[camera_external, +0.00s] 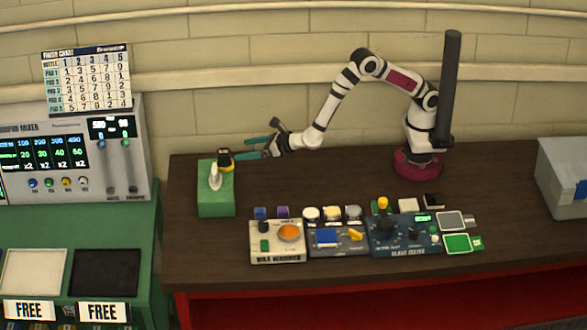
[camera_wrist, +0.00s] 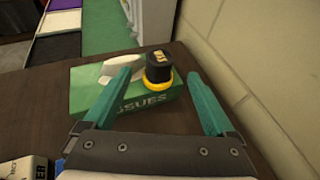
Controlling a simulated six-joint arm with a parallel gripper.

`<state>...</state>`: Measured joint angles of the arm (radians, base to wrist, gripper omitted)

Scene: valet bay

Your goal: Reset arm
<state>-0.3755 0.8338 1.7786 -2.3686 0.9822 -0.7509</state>
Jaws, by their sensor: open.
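My arm stands on a dark red base (camera_external: 418,163) at the back right of the brown table (camera_external: 330,180) and reaches left. My gripper (camera_external: 256,147) has teal fingers and is open and empty, near the table's back left. In the wrist view my gripper (camera_wrist: 160,85) has its two fingers spread, with a green tissue box (camera_wrist: 88,97) beyond them. The tissue box also shows in the external view (camera_external: 216,198). A black and yellow bottle-like object (camera_wrist: 159,68) is at the box beside the white tissue (camera_wrist: 122,70); it also shows in the external view (camera_external: 224,159).
Control boxes stand along the table's front: a cream one (camera_external: 268,254), a blue-grey one (camera_external: 338,243) and a dark blue one (camera_external: 392,237). A grey metal box (camera_external: 562,170) is at the right. The wall (camera_wrist: 245,60) is close beside my gripper. The table's middle is clear.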

